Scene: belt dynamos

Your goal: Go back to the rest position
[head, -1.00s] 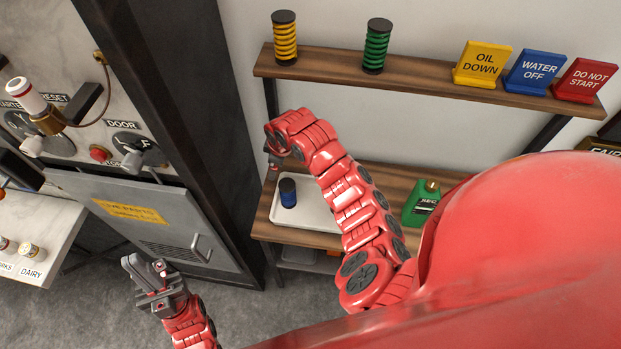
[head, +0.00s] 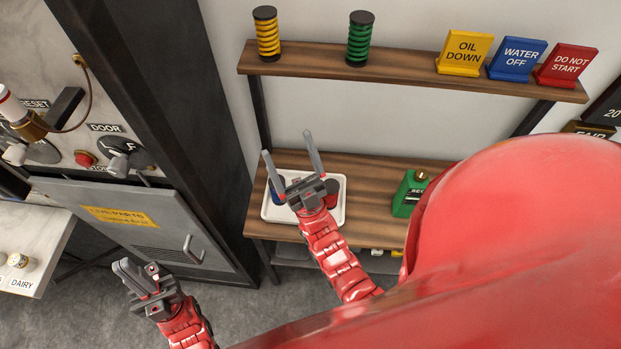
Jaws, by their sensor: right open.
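My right gripper (head: 291,142) is open, its two fingers spread apart and pointing up, with nothing between them. It shows in front of the white tray (head: 341,208) on the lower shelf. My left gripper (head: 128,272) is at the lower left, in front of the grey cabinet door (head: 140,222). Its fingers look close together, but I cannot tell whether they are shut. I see nothing held in it.
The upper shelf (head: 400,76) carries a yellow spring (head: 267,35), a green spring (head: 360,40) and yellow, blue and red signs. A green canister (head: 407,195) stands on the lower shelf. A dark post (head: 170,120) stands left of the shelves. Floor is clear around the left gripper.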

